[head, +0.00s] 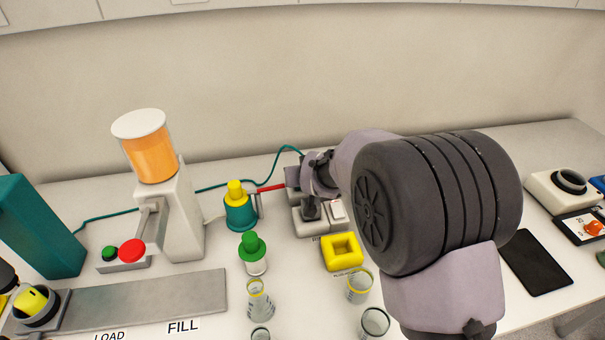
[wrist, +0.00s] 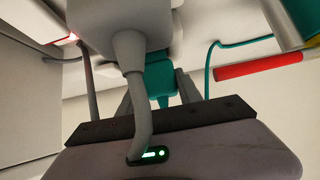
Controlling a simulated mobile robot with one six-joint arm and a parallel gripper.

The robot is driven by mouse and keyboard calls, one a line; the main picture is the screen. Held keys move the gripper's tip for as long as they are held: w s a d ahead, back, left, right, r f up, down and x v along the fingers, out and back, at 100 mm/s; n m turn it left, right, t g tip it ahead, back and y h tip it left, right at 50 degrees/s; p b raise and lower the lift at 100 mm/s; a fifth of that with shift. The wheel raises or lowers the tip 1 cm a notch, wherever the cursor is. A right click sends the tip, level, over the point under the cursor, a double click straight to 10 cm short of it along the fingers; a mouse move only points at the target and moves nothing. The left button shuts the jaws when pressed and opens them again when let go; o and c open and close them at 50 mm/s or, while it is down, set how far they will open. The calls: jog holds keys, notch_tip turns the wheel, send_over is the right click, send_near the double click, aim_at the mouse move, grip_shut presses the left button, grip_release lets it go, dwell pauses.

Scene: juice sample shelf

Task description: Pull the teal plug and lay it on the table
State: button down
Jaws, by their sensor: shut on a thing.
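The teal plug (wrist: 160,80) shows in the wrist view between the two grey fingers of my gripper (wrist: 157,97). My gripper is shut on it. A grey block with a thick grey cable (wrist: 140,100) stands in front and hides part of the plug. In the head view my gripper (head: 312,176) is at the back of the table, by the grey power strip (head: 310,226), and the plug is hidden there by my gripper and arm. I cannot tell whether the plug still sits in a socket. A teal cable (head: 281,153) runs along the back wall towards my gripper.
A red bar (head: 271,188) and a teal bottle with yellow cap (head: 238,212) are left of my gripper. A yellow square ring (head: 342,252), a green-capped jar (head: 254,258) and several glass beakers stand in front. A black tablet (head: 536,262) lies to the right.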

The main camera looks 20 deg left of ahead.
jog(key=shift+r, duration=0.1)
jog(key=shift+r+p, duration=1.55)
jog(key=shift+p, duration=0.15)
